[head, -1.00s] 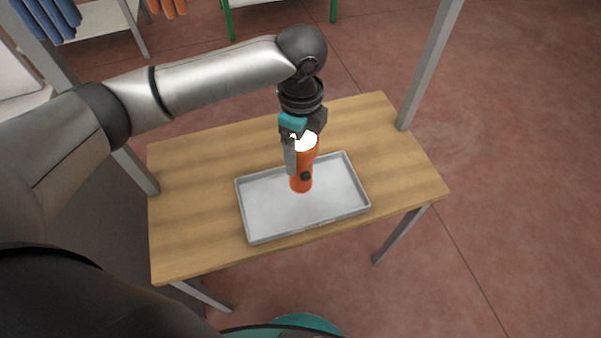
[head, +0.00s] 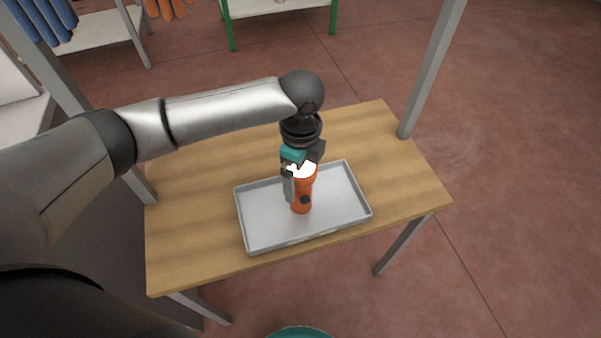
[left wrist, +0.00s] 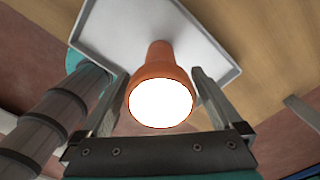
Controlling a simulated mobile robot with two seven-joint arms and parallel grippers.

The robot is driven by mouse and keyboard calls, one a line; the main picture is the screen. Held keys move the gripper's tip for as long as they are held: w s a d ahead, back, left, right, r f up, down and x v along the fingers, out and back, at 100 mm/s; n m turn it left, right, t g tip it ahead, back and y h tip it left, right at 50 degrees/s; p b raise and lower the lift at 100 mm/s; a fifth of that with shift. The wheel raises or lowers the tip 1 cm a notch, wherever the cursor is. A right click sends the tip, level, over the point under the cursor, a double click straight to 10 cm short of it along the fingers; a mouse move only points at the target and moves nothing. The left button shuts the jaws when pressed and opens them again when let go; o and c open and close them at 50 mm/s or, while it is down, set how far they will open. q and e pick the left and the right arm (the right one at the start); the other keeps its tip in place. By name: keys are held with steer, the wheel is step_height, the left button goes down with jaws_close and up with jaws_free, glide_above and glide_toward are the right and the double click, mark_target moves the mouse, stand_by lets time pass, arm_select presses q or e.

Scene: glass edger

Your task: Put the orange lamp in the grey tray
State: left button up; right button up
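The orange lamp (head: 303,190) is a torch-shaped body with a bright white lens on top and a dark button on its side. It is upright over the middle of the grey tray (head: 258,246), which lies on the wooden table. My left gripper (head: 298,182) points down and is shut on the lamp. In the left wrist view, the lamp (left wrist: 158,66) is between the two fingers, its lens facing the camera, with the tray (left wrist: 228,78) behind it. I cannot tell whether the lamp's base touches the tray floor. My right gripper is not in view.
The wooden table (head: 195,225) is bare around the tray. Grey posts rise at its back right (head: 430,75) and at the left. A shelf with green legs (head: 275,7) stands farther back. Blue gloves (head: 42,18) and orange gloves (head: 165,8) hang at the upper left.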

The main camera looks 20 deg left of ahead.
arm_select(q)
steer(key=shift+r, duration=0.1)
step_height(320, 180, up, 12)
steer(key=p, duration=0.3)
steer(key=shift+d, duration=0.1)
stand_by(0.4)
